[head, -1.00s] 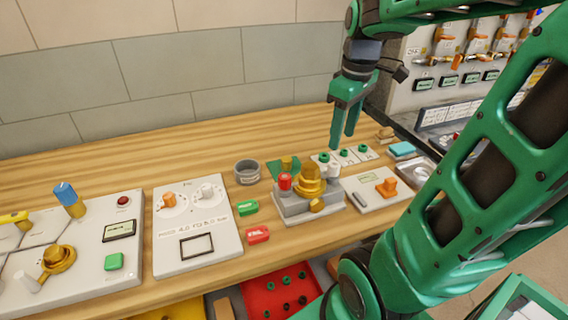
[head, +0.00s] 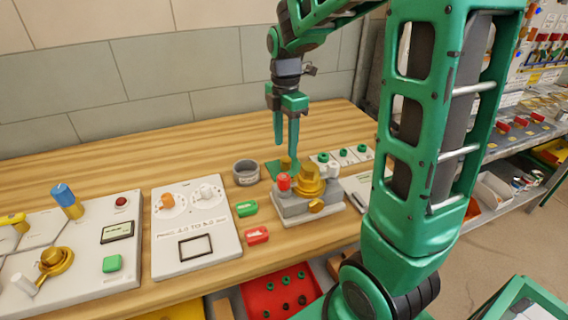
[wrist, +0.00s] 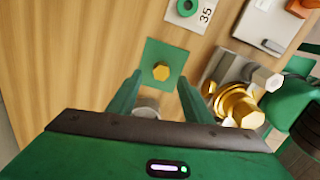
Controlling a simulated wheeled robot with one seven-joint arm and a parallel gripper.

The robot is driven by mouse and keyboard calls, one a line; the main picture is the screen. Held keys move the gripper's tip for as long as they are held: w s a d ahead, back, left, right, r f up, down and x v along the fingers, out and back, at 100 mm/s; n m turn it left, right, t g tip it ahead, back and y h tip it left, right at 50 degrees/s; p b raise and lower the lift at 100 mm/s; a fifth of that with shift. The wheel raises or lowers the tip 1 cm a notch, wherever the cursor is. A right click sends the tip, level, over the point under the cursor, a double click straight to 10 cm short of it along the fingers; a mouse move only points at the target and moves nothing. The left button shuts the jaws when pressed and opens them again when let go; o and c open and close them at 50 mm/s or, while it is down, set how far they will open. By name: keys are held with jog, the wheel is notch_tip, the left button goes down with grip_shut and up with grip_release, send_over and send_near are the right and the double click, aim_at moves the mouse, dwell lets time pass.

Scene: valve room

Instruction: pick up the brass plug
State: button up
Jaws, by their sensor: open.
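The brass plug (head: 286,163) stands on a small green mat (head: 272,166) on the wooden bench, behind the brass valve fixture. In the wrist view its hexagonal brass top (wrist: 161,71) shows near the middle of the green mat (wrist: 178,50). My gripper (head: 286,148) points down above the mat, with its two green fingers apart and nothing between them. In the wrist view the fingers of my gripper (wrist: 159,80) lie to either side of the plug's line, and the plug is untouched.
A grey block with a brass valve (head: 310,185) and red knob stands just in front of the plug. A grey round cup (head: 246,172) is to the left. Green-ringed cards (head: 344,154) lie to the right. Bare bench lies behind the mat.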

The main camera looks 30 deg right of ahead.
aim_at(285, 158)
jog(key=shift+s+a+f, duration=0.1)
jog(key=shift+f, duration=1.35)
jog(key=shift+s+a+f, duration=0.1)
jog(key=shift+f, duration=1.35)
jog(key=shift+c, duration=0.7)
grip_shut()
